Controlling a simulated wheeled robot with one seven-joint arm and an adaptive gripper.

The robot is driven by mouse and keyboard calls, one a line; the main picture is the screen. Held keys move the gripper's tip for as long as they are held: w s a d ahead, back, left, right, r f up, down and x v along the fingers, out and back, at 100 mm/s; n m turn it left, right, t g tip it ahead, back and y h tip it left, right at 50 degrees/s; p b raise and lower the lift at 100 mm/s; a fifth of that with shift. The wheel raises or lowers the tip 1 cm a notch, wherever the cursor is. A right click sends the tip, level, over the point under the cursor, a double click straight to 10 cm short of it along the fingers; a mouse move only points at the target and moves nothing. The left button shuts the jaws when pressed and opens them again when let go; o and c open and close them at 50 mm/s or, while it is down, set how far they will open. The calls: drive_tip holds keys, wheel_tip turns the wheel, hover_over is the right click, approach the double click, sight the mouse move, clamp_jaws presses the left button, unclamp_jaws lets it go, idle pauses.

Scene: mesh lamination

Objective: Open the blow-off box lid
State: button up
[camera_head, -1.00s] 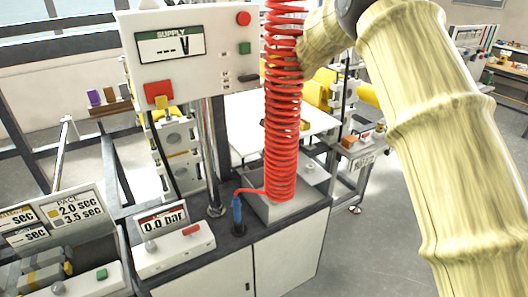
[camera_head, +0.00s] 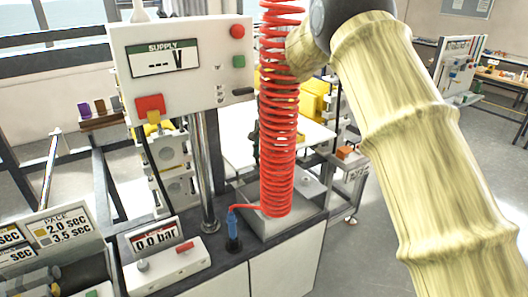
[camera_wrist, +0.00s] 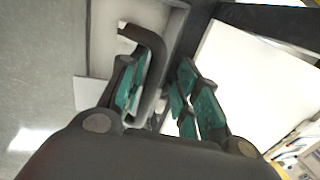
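The blow-off box appears to be the grey metal box (camera_head: 268,226) on the cabinet top behind the red coiled hose. Its lid looks shut, though the hose covers part of it. In the wrist view a dark bent handle (camera_wrist: 156,62) stands out from a pale grey surface (camera_wrist: 105,45). My gripper (camera_wrist: 157,80) has its green-padded fingers apart. The handle overlaps the left finger and reaches into the gap; I cannot tell whether they touch. In the head view my gripper is mostly hidden behind the hose.
The red coiled hose (camera_head: 279,120) hangs in front of the box, with a blue nozzle (camera_head: 232,222) beside it. A supply panel (camera_head: 183,62) on a post and a 0.0 bar gauge unit (camera_head: 160,250) stand to the left. Open floor (camera_head: 380,245) lies to the right.

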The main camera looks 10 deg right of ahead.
drive_tip(key=shift+w+d+r, duration=0.1)
drive_tip(key=shift+w+d, duration=0.05)
drive_tip(key=shift+w, duration=0.15)
drive_tip(key=shift+s+d+r, duration=0.1)
drive_tip(key=shift+d+r, duration=0.05)
drive_tip(key=shift+s+d+r, duration=0.15)
drive_tip(key=shift+s+r, duration=0.6)
drive_tip(key=shift+r, duration=0.05)
drive_tip(key=shift+w+r, duration=0.35)
drive_tip(key=shift+r, duration=0.05)
wheel_tip(320, 180, up, 10)
drive_tip(key=s, duration=0.2)
drive_tip(key=shift+d, duration=0.45)
